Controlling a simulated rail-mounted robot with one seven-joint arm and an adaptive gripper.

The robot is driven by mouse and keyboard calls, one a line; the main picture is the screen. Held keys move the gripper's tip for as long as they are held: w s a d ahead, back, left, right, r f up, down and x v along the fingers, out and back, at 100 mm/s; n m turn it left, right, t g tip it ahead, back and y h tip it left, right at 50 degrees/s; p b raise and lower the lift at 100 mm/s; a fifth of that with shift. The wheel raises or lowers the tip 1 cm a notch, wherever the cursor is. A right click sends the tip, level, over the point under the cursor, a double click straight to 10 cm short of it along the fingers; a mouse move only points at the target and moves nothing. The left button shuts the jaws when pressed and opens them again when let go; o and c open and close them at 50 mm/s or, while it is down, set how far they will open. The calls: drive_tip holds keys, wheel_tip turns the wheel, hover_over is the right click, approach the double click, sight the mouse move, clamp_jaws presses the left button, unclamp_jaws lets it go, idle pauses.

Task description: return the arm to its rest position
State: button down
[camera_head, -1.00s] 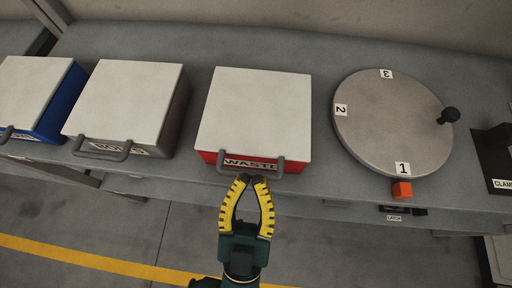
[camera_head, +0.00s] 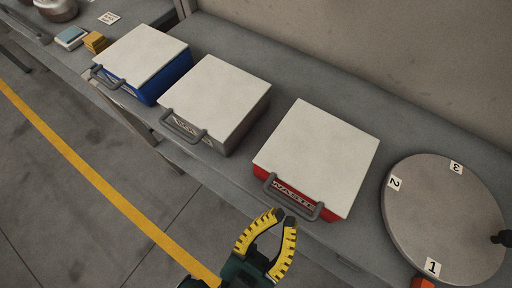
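My gripper (camera_head: 283,217) has yellow ribbed fingers with dark tips and shows at the bottom centre of the head view. Its fingers bow apart in the middle and the tips come together, with nothing visible between them. The tips are just below and in front of the grey handle (camera_head: 293,198) of the red box labelled WASTE (camera_head: 335,209). Whether they touch the handle is hard to tell. The white lid (camera_head: 318,155) of that box is closed. Most of my arm is out of view below.
A grey box (camera_head: 218,100) and a blue box (camera_head: 150,62), both with white lids, stand left on the grey bench (camera_head: 290,85). A numbered round turntable (camera_head: 445,215) is at right, with an orange block (camera_head: 422,283) at its front. Open floor (camera_head: 110,215) lies in front.

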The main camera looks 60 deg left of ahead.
drive_tip(key=v, duration=0.8)
drive_tip(key=shift+s+p, duration=0.25)
drive_tip(key=shift+p, duration=0.2)
